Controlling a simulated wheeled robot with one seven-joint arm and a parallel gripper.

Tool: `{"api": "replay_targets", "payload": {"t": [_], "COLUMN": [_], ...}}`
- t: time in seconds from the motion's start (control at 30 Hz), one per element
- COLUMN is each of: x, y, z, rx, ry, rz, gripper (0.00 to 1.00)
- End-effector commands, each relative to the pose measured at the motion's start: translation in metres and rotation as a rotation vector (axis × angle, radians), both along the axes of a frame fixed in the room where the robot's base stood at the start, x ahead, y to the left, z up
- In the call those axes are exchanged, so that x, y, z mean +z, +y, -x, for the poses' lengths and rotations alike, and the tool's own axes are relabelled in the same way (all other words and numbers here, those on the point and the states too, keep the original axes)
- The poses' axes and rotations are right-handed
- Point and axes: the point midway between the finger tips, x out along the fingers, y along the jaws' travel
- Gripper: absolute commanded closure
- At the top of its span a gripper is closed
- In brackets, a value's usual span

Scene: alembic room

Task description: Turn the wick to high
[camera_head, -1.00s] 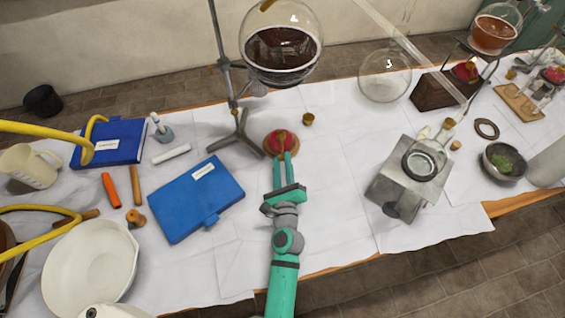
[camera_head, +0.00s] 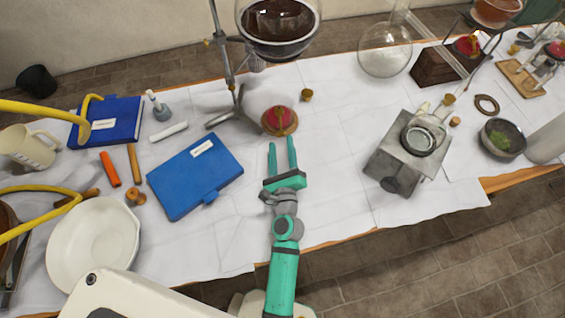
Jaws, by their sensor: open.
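A small red burner with a wooden-looking rim (camera_head: 279,120) sits on the white cloth below the round flask of dark liquid (camera_head: 278,25). A small part on its top looks like the wick or its knob, but it is too small to make out a setting. My gripper (camera_head: 282,142) is open and empty. Its two green fingers point at the burner from the near side, with a short gap between the fingertips and the burner's rim.
A metal stand (camera_head: 228,75) has its foot just left of the burner. A blue book (camera_head: 195,175) lies left of my gripper. A grey metal box (camera_head: 405,165) stands to the right. The cloth between the box and my gripper is clear.

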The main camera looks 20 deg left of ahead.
Motion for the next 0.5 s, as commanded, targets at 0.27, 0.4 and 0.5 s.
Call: {"api": "replay_targets", "payload": {"t": [0.27, 0.4, 0.5], "x": [-0.001, 0.000, -0.001], "y": [-0.018, -0.022, -0.025], "z": [0.047, 0.059, 0.065], "rx": [0.005, 0.006, 0.004], "ry": [0.003, 0.000, 0.001], "rz": [0.002, 0.000, 0.000], "gripper": [0.56, 0.56, 0.56]}}
